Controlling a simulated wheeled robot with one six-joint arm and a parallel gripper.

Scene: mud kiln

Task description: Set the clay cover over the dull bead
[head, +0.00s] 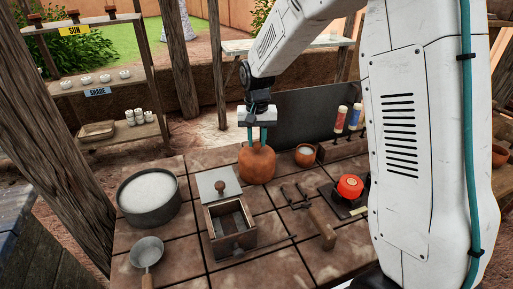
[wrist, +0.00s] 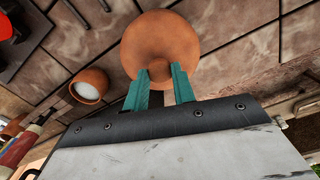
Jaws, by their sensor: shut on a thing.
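The clay cover (head: 257,165) is a rounded orange-brown dome with a small knob on top. It is upright at the back middle of the tiled worktop, and I cannot tell whether its rim touches the tiles. My gripper (head: 257,136) is above it with teal fingers shut on the knob. In the wrist view the fingers (wrist: 159,75) pinch the knob of the clay cover (wrist: 185,35) from both sides. I see no dull bead in either view; whatever is under the cover is hidden.
A wooden box (head: 230,226) with a knobbed lid, a pot of white powder (head: 148,196) and a ladle (head: 146,252) stand left. A small clay cup (head: 305,155) is close on the right. Tongs (head: 298,197) and a red-orange object (head: 350,186) lie farther right. A dark panel (head: 318,112) stands behind.

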